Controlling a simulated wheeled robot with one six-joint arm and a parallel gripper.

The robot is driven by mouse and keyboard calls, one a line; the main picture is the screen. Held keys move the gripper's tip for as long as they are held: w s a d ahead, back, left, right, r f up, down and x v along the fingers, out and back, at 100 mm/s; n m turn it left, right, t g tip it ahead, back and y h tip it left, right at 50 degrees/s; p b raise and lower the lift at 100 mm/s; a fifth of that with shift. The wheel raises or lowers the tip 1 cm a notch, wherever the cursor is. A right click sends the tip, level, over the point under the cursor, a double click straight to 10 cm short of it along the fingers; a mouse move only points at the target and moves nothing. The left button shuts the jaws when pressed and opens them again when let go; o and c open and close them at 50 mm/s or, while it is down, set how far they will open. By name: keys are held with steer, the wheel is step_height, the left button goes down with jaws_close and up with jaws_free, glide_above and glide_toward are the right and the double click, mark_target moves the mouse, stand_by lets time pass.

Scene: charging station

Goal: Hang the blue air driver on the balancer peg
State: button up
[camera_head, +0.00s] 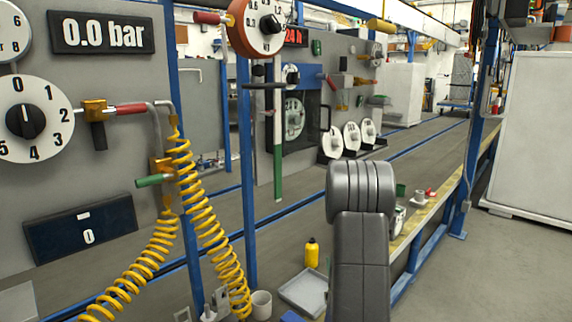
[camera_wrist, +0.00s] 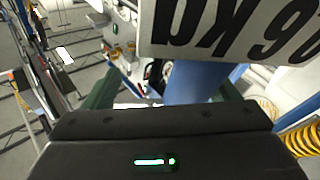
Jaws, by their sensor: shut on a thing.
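In the wrist view my gripper (camera_wrist: 168,92) shows its dark body along the bottom edge, with a dark green finger on each side. A smooth blue cylinder, by its color the blue air driver (camera_wrist: 196,82), sits between the fingers, and the gripper is shut on it. Its upper end is hidden behind a white plate with large upside-down black characters (camera_wrist: 230,28). In the head view my gripper and the driver do not show; my grey arm stands in the middle. I cannot make out the balancer peg for certain in either view.
In the head view, yellow coiled hoses (camera_head: 204,215) hang at the left beside a blue post (camera_head: 244,170). A yellow bottle (camera_head: 312,253), a grey tray (camera_head: 303,292) and a white cup (camera_head: 261,305) stand left of my arm. Open floor (camera_head: 500,255) lies at the right.

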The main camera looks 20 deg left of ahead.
steer(key=s+a+r+n+g+y+p, duration=0.25)
steer(key=a+r+y+p, duration=0.2)
steer(key=r, duration=0.65)
steer(key=s+a+r+n+g+y+p, duration=0.25)
steer(key=s+a+r, duration=0.2)
steer(key=r, duration=0.65)
steer(key=s+a+r+n+g+y+p, duration=0.2)
steer(key=s+a+r+g+y+p, duration=0.15)
steer(key=a+r, duration=0.45)
steer(key=w+a+p, duration=0.1)
steer(key=w+a, duration=0.3)
steer(key=a, duration=0.2)
steer(key=shift+w+a+r+p, duration=0.2)
steer(key=shift+w+a+p, duration=0.15)
steer(key=shift+p, duration=0.05)
steer(key=shift+t+y, duration=0.25)
